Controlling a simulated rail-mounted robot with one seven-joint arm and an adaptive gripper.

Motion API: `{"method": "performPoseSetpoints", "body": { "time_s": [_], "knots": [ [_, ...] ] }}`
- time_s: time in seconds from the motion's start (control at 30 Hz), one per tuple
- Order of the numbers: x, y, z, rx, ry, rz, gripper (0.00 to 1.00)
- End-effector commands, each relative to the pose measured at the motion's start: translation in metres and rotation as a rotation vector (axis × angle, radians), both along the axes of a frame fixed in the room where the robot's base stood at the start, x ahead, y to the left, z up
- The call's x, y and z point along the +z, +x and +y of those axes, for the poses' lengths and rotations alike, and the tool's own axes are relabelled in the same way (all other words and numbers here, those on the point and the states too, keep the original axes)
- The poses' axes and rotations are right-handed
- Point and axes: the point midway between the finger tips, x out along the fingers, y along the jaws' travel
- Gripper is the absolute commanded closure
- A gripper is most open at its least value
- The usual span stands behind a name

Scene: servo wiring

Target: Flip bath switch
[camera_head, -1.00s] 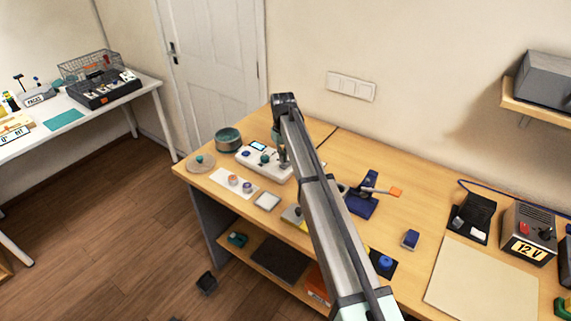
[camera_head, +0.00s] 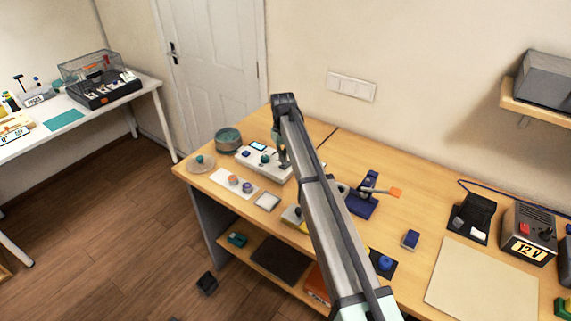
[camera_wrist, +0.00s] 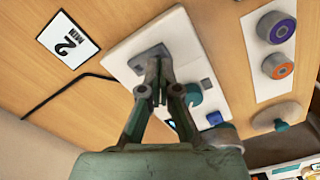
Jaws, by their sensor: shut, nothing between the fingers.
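The white control box (camera_head: 250,161) stands near the left end of the wooden bench, with a small display and knobs on top. In the wrist view the box (camera_wrist: 123,50) carries a grey plate (camera_wrist: 139,63) near one end. This is likely the switch's plate, but the lever and its position are hidden by my fingers. My gripper (camera_wrist: 156,62) is shut and empty, with its fingertips right at the grey plate. I cannot tell whether they touch it. In the head view my gripper (camera_head: 281,160) is low over the box's right part, partly behind my arm.
A round teal pot (camera_head: 228,139) stands behind the box. A white strip with round spools (camera_head: 233,181) lies in front, beside a dish (camera_head: 200,163).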

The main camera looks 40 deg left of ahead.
Motion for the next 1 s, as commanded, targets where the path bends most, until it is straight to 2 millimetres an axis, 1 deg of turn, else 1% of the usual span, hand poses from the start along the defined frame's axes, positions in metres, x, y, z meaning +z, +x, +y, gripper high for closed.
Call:
{"method": "performPoseSetpoints", "body": {
  "time_s": [1.0],
  "knots": [
    [-0.012,0.000,0.000,0.000,0.000,0.000,1.00]
  ]
}}
